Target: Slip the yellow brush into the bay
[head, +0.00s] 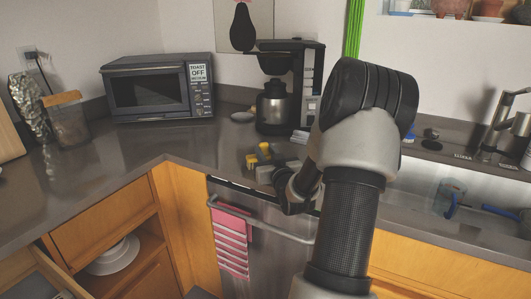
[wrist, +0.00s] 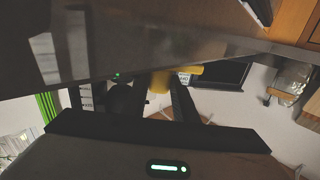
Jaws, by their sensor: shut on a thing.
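The yellow brush (head: 264,150) shows as small yellow parts at my gripper, above the dark counter in front of the coffee maker. In the wrist view the yellow brush (wrist: 160,81) sits between the two dark fingers of my gripper (wrist: 155,97), which is shut on it. In the head view my gripper (head: 262,165) is partly hidden behind my own arm. Most of the brush's shape is hidden. I cannot tell for sure which place is the bay; an open cabinet space (head: 150,250) with white plates lies at lower left.
A toaster oven (head: 160,88) and a coffee maker (head: 275,105) stand at the back of the counter (head: 130,160). A glass jar (head: 67,120) is at left. A pink towel (head: 231,243) hangs on the dishwasher handle. The sink (head: 440,215) is at right. The counter's left middle is clear.

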